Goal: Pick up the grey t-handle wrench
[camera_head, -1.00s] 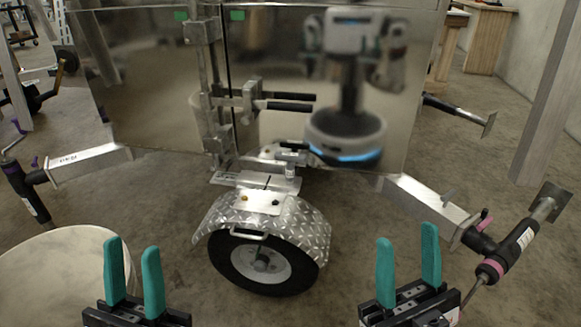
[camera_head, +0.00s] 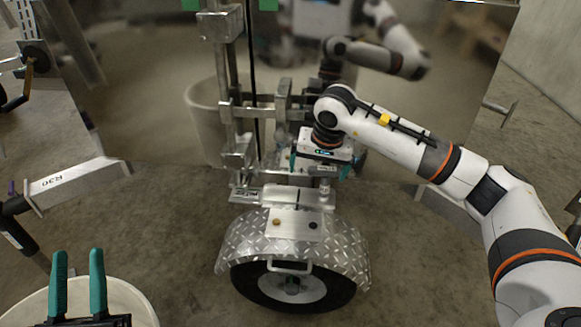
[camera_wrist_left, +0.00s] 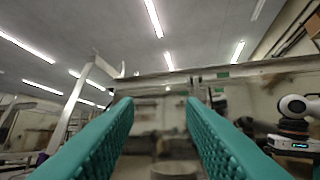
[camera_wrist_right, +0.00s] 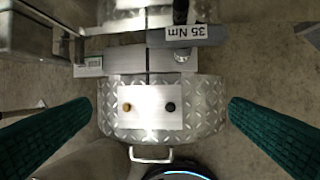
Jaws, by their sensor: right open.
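The grey t-handle wrench (camera_wrist_right: 190,34) appears to be the grey bar labelled "35 Nm" at the top of the right wrist view, with a round silver end below it. In the head view its silver stem (camera_head: 325,186) shows under my right gripper (camera_head: 319,168), which hides its upper part. The wrench seems to stand upright behind the diamond-plate fender (camera_head: 240,242). My right gripper is open and empty, its teal fingers wide apart on either side of the fender in its wrist view.
The shiny trailer wall (camera_head: 130,110) stands close behind my right gripper. Upright metal latch bars (camera_head: 228,80) rise left of it. A wheel (camera_head: 292,288) sits under the fender.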

